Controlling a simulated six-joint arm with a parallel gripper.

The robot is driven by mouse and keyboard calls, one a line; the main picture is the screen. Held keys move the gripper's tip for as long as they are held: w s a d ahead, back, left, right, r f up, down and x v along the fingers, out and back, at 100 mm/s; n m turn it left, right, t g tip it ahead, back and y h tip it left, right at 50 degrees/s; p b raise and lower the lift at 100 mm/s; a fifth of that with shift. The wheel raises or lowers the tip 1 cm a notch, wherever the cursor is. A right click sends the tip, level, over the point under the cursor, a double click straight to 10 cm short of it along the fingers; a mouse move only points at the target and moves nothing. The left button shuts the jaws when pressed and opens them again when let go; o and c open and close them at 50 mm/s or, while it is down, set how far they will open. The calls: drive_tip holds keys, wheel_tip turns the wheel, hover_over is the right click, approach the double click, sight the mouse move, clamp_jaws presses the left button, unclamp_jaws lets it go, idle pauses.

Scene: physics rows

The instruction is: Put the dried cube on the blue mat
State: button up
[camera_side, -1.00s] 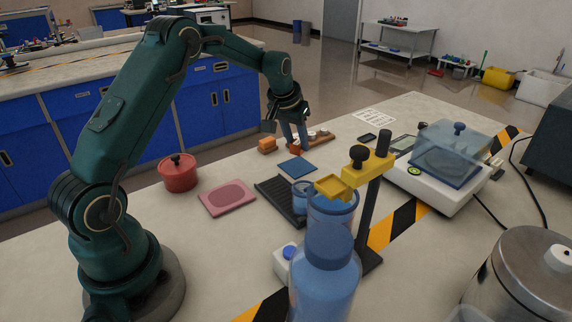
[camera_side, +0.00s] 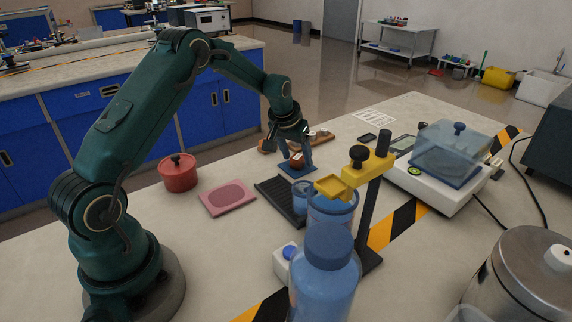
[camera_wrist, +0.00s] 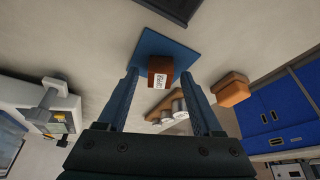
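The brown-orange cube (camera_side: 297,158) sits on the blue mat (camera_side: 296,171), between the fingers of my gripper (camera_side: 297,160). In the wrist view the cube (camera_wrist: 160,68) has a white printed label and stands over the blue mat (camera_wrist: 185,58). My gripper (camera_wrist: 160,75) is open there. Its two blue fingers stand either side of the cube with a narrow gap on each side. The fingers hide part of the mat in the side view.
Another orange block (camera_wrist: 232,89) and a wooden holder with metal weights (camera_wrist: 178,108) stand near the mat. A dark ribbed tray (camera_side: 277,199) lies in front of it. A pink mat (camera_side: 227,198) and red pot (camera_side: 178,173) are to the left.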

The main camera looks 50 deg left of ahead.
drive_tip(key=v, duration=1.2)
drive_tip(key=s+d+r+m+t, duration=0.1)
drive_tip(key=s+d+r, duration=0.2)
drive_tip(key=s+d, duration=0.2)
drive_tip(key=s+d+r+m, duration=0.1)
drive_tip(key=s+d+r, duration=0.2)
drive_tip(key=s+d, duration=0.25)
drive_tip(key=s+d+f+m+h, duration=0.1)
drive_tip(key=s+d, duration=0.1)
drive_tip(key=s, duration=0.3)
drive_tip(key=s+d+f+m, duration=0.1)
drive_tip(key=s+d, duration=0.1)
drive_tip(key=s, duration=0.4)
drive_tip(key=shift+s+d+f+h, duration=0.2)
drive_tip(key=shift+d+f+h, duration=0.1)
drive_tip(key=shift+f+h, duration=0.1)
